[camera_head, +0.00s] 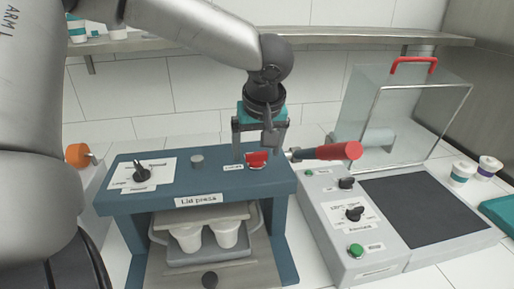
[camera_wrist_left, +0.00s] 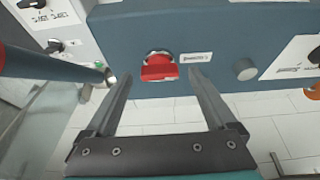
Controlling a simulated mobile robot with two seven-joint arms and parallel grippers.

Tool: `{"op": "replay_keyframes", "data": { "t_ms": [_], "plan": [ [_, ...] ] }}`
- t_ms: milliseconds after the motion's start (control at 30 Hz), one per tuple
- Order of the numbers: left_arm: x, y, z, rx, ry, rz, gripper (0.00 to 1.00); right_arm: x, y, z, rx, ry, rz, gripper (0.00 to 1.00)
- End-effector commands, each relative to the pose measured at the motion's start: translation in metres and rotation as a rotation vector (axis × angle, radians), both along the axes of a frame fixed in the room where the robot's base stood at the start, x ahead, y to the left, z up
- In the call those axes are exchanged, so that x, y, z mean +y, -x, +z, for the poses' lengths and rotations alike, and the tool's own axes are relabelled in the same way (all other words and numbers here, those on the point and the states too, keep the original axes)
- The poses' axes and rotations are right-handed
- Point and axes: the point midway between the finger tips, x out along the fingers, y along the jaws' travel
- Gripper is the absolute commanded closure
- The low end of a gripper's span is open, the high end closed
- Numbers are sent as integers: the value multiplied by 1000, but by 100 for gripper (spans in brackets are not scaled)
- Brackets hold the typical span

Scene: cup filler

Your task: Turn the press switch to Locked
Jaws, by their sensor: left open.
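The lid press (camera_head: 192,187) is a blue box with a white "Lid press" label on its front. On its top, near the right end, sits a red switch (camera_head: 257,159) on a round base. It also shows in the wrist view (camera_wrist_left: 159,70). A small white label (camera_wrist_left: 194,58) lies beside it, too small to read, so its setting cannot be told. My left gripper (camera_head: 254,150) is open and points down at the red switch. In the wrist view the switch shows between the two fingertips, apparently not gripped. My right gripper is not in view.
A black knob (camera_head: 142,173) on a white plate and a grey peg (camera_head: 197,161) stand on the press top. A red-handled lever (camera_head: 338,151) sticks out to the right. Two white cups stand inside the press. A grey machine (camera_head: 349,228) with a clear cover stands at right.

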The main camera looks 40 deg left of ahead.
Motion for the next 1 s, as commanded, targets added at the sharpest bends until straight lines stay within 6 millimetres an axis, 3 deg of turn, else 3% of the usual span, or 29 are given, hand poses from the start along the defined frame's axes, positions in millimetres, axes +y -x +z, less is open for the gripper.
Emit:
{"op": "replay_keyframes", "data": {
  "t_ms": [167,600,800,1000],
  "plan": [
    [-8,5,24,-4,0,-2,10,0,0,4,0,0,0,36],
    [-37,28,116,-5,-2,-1,10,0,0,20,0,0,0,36],
    [-44,34,136,-2,-2,0,10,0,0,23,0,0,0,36],
    [-46,35,140,-1,-1,0,10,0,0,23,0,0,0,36]
  ]
}}
